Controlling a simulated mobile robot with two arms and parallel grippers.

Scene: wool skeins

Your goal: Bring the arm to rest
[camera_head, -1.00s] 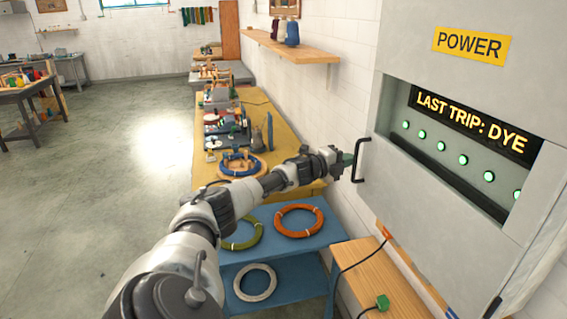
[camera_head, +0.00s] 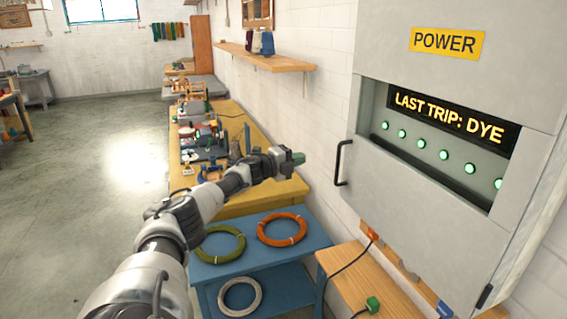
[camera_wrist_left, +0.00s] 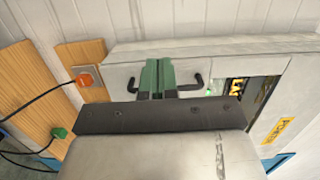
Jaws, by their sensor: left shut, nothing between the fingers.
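My left gripper (camera_head: 292,158) is shut and empty, with green fingertips. In the head view it hangs in the air above the yellow table, left of the grey power cabinet (camera_head: 440,220) and apart from its black handle (camera_head: 341,163). In the left wrist view the green fingers (camera_wrist_left: 158,76) are together, in front of the cabinet handle (camera_wrist_left: 192,82), whose middle they hide. The cabinet's display (camera_head: 450,117) reads "LAST TRIP: DYE" above a row of lit green lights. My right gripper is not in view.
Below my arm, a blue stand (camera_head: 255,262) carries olive (camera_head: 220,244), orange (camera_head: 282,229) and white (camera_head: 240,294) coils. The yellow table (camera_head: 250,195) holds several devices. A wooden shelf (camera_head: 265,57) juts from the wall. A wooden bench (camera_head: 355,275) bears cables. The floor at left is clear.

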